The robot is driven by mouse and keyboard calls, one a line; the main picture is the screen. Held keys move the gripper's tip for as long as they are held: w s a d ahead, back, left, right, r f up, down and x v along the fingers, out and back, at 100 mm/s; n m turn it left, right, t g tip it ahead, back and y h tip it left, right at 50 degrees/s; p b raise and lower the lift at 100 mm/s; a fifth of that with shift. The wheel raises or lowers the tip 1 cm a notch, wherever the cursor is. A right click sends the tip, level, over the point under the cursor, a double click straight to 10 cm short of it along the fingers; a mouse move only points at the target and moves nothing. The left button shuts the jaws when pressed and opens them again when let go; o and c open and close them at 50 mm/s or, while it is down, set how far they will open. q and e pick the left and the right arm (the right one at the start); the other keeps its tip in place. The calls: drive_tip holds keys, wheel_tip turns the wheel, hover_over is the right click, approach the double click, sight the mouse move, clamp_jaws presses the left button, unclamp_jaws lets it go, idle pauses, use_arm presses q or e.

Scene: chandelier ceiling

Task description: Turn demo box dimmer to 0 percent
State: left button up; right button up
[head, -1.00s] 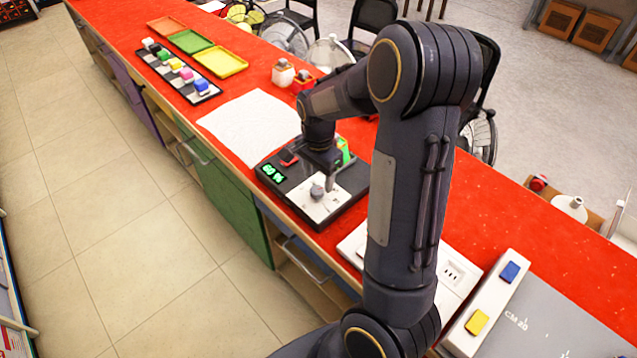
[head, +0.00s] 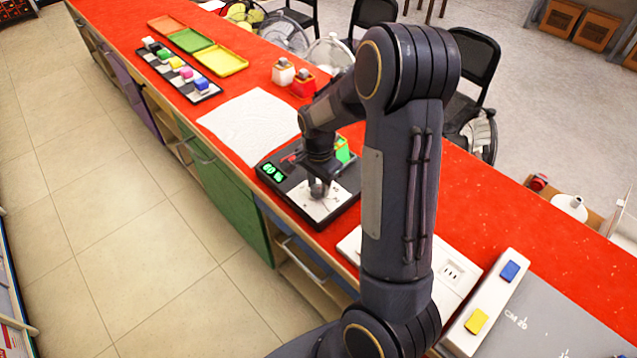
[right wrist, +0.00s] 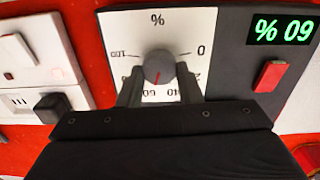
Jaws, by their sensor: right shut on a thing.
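The demo box (head: 337,212) is a black box on the red counter with a white dial plate (right wrist: 185,30), a red switch (right wrist: 270,76) and a green display (head: 272,172). The display reads 60 %; it shows upside down in the right wrist view (right wrist: 284,30). The grey round dimmer knob (right wrist: 158,66) has a red pointer mark aimed between the 40 and 60 side of the scale, near 60. My right gripper (right wrist: 159,78) is shut on the knob, one finger on each side. My left gripper is in neither view.
A white sheet (head: 250,128) lies left of the box. A white socket panel (head: 455,275) and a long white block (head: 487,305) with blue and yellow buttons lie to the right. Coloured trays (head: 220,62) and a rack of small blocks (head: 208,94) stand farther back.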

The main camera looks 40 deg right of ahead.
drive_tip(key=shift+n, duration=0.3)
drive_tip(key=n+b, duration=0.1)
drive_tip(key=n, duration=0.4)
drive_tip(key=shift+w, duration=0.15)
drive_tip(key=n+b, duration=0.1)
drive_tip(key=n, duration=0.5)
drive_tip(key=shift+a+n+b, duration=0.15)
drive_tip(key=shift+n+b, duration=0.2)
drive_tip(key=shift+n, duration=0.05)
drive_tip(key=n, duration=0.6)
drive_tip(key=shift+a+b, duration=0.15)
drive_tip(key=shift+b, duration=0.2)
drive_tip(key=n, duration=0.5)
drive_tip(key=shift+a, duration=0.1)
drive_tip(key=shift+n, duration=0.4)
drive_tip(key=o, duration=1)
